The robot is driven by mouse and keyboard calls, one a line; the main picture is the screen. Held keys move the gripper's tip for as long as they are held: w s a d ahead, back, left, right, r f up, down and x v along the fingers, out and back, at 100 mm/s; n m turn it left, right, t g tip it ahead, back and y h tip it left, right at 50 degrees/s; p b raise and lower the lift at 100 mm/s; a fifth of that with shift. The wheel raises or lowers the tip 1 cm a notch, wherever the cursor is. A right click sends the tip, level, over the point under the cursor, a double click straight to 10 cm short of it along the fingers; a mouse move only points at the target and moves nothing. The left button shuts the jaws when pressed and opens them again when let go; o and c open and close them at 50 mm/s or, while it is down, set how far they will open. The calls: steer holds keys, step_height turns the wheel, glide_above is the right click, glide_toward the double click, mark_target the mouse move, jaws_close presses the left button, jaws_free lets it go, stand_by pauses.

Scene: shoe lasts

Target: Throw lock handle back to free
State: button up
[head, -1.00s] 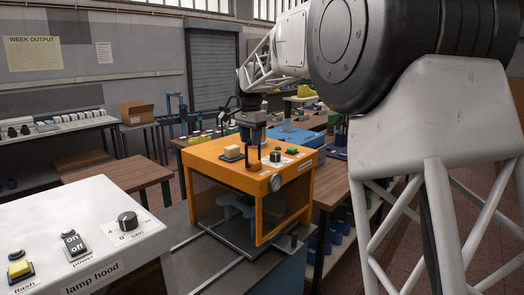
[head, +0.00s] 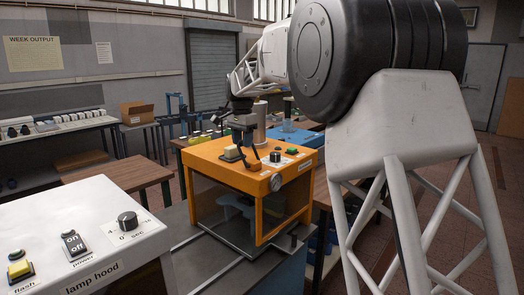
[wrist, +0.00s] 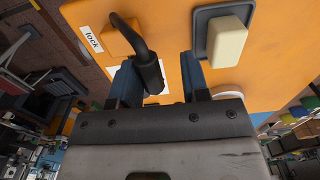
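The lock handle is a bent black bar with a thicker grip (wrist: 149,72), rising from an orange block beside the "lock" label in the wrist view. The block (head: 256,167) shows on top of the orange machine (head: 232,178) in the head view. My gripper (wrist: 160,80) is open, its two blue-grey fingers well apart. The handle's grip lies between them in the picture, close to the left finger. Whether it touches that finger I cannot tell. In the head view my gripper (head: 244,150) is just above the machine's top.
A cream push button (wrist: 228,42) in a dark frame sits near the right finger. A black dial (head: 275,157) and green button (head: 290,153) are also on the machine's top. The white lamp hood panel (head: 90,215) stands at front left.

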steer(key=shift+s+d, duration=0.3)
stand_by(1.0)
steer(key=shift+r, duration=3.5)
steer(key=shift+c, duration=0.2)
